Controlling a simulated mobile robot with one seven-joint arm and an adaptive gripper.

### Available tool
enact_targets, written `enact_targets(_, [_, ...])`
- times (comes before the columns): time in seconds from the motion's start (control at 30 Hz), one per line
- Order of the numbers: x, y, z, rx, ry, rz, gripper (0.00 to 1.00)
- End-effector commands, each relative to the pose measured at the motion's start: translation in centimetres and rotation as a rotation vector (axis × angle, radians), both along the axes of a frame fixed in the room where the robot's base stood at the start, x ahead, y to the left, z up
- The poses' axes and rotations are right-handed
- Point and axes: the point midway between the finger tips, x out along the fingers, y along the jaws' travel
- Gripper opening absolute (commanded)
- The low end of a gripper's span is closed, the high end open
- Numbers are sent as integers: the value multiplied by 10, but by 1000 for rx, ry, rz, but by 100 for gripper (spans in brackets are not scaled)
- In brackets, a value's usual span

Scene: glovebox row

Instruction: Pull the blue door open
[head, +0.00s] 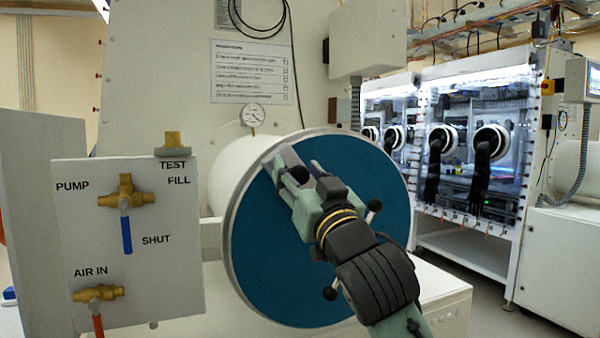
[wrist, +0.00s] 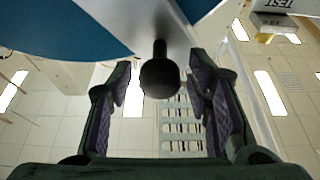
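The blue door (head: 270,265) is a round blue disc with a pale rim on the front of a white cylinder (head: 232,170). It also shows at the top of the wrist view (wrist: 75,30). Black knobs stand out from its face at the right (head: 374,205) and lower down (head: 330,293). My gripper (head: 297,174) is in front of the door's upper part. In the wrist view a black knob (wrist: 159,78) lies between the two spread fingers (wrist: 160,68), with a visible gap on each side.
A white valve panel (head: 150,270) with brass valves, a blue lever (head: 126,235) and a red lever stands left of the door. A pressure gauge (head: 253,114) sits above the cylinder. Lit gloveboxes (head: 480,150) stand at the back right, with open floor before them.

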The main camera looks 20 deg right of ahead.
Motion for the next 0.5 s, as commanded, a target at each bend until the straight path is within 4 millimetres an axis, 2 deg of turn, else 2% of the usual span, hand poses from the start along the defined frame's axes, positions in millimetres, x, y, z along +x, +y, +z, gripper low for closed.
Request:
enact_targets(0.07, [0,0,0,0,0,0,39])
enact_targets(0.5, [0,0,0,0,0,0,10])
